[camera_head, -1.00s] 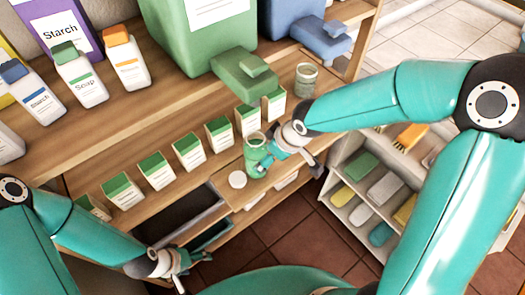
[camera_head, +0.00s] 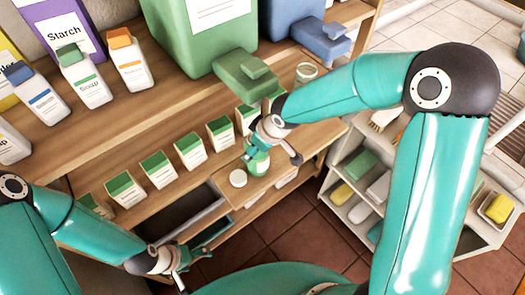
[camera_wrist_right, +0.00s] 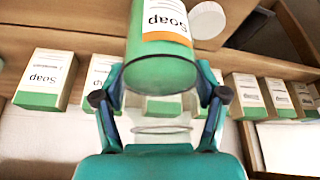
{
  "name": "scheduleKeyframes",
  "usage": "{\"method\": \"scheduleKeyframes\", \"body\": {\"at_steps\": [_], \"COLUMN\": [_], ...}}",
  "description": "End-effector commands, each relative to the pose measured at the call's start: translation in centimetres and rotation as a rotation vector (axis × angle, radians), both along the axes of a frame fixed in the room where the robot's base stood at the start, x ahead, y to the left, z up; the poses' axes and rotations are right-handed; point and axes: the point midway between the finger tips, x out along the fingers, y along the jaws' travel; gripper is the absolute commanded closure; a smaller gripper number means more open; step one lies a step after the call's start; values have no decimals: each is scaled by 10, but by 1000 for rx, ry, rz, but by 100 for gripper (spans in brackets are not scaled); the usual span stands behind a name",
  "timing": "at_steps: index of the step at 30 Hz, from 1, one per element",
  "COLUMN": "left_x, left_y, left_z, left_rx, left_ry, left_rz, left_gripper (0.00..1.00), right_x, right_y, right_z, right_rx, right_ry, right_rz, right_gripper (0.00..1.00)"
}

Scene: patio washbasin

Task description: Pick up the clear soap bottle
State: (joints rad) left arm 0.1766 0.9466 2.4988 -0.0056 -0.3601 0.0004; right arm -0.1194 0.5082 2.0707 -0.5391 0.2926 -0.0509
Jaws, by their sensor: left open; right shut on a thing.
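The clear soap bottle (camera_head: 259,164), holding green liquid, is on the narrow lower ledge in the head view. My right gripper (camera_head: 261,143) is over its upper part and hides most of it. In the right wrist view the bottle (camera_wrist_right: 164,72) shows its white Soap label and green contents. My right gripper (camera_wrist_right: 160,88) is shut on it, with one finger on each side. I cannot tell whether the bottle still touches the ledge. My left gripper (camera_head: 181,271) is open and empty at the lower left, well apart from the bottle.
A white round lid (camera_head: 238,178) lies left of the bottle. Several green-topped soap cartons (camera_head: 190,150) stand in a row behind and left. A green jug (camera_head: 213,40) and a glass jar (camera_head: 306,72) stand on the upper shelf. A white rack (camera_head: 350,200) stands at right.

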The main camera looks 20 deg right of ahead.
Motion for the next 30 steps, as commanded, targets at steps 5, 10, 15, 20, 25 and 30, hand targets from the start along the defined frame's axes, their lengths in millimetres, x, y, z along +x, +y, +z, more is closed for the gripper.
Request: {"method": "scheduleKeyframes", "body": {"at_steps": [5,10,15,20,25,30], "left_x": [0,0,0,0,0,0], "left_y": [0,0,0,0,0,0], "left_z": [-1,0,-1,-1,-4,-13], "left_rx": [0,0,0,0,0,0], "left_ry": [0,0,0,0,0,0], "left_rz": [0,0,0,0,0,0], "left_gripper": [25,25,25,25,25,25], "right_x": [-2,-1,-1,-1,1,-17], "right_y": [-1,-1,-1,-1,-1,-14], "right_z": [-2,-2,-1,7,26,34], "right_rx": [-4,-3,-4,-3,-1,0], "right_ry": [6,4,5,2,-4,-1], "right_rz": [1,2,1,1,0,-3], "right_gripper": [82,95,95,95,95,95]}}
